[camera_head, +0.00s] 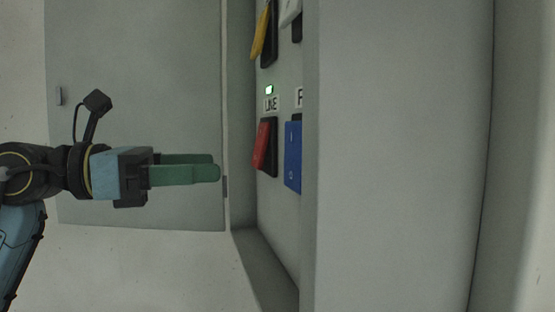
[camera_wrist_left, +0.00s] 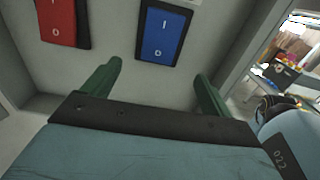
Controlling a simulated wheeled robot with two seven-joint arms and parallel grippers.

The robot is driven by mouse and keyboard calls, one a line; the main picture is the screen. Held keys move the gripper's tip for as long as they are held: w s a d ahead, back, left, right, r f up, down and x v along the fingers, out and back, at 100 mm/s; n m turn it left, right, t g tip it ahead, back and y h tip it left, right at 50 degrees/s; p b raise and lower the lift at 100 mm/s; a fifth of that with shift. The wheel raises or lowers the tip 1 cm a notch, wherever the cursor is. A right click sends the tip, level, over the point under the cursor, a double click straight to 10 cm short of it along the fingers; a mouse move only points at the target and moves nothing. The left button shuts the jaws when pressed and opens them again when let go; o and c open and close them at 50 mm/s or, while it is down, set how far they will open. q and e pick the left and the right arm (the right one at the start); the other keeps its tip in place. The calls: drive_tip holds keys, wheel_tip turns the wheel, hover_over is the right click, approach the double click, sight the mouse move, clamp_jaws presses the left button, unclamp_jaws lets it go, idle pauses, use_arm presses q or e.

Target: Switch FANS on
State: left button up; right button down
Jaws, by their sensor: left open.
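The blue rocker switch (camera_head: 293,158) is on the panel under a label of which only an F shows; the cabinet side hides the rest. In the left wrist view the blue switch (camera_wrist_left: 160,34) has I at its upper end and 0 at its lower end. My left gripper (camera_head: 217,167) has green fingers, is open and empty, and points at the panel from the left, apart from it. In the left wrist view its fingertips (camera_wrist_left: 158,72) are spread to either side, below the blue switch. My right gripper is out of view.
A yellow handle (camera_head: 260,30) is above. The grey cabinet side (camera_head: 400,150) blocks the right; an open door (camera_head: 140,60) stands behind my arm.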

sight(291, 162)
use_arm(q)
drive_tip(key=p+x, duration=0.2)
drive_tip(key=x, duration=0.9)
drive_tip(key=shift+d, duration=0.25)
drive_tip(key=shift+c, duration=0.3)
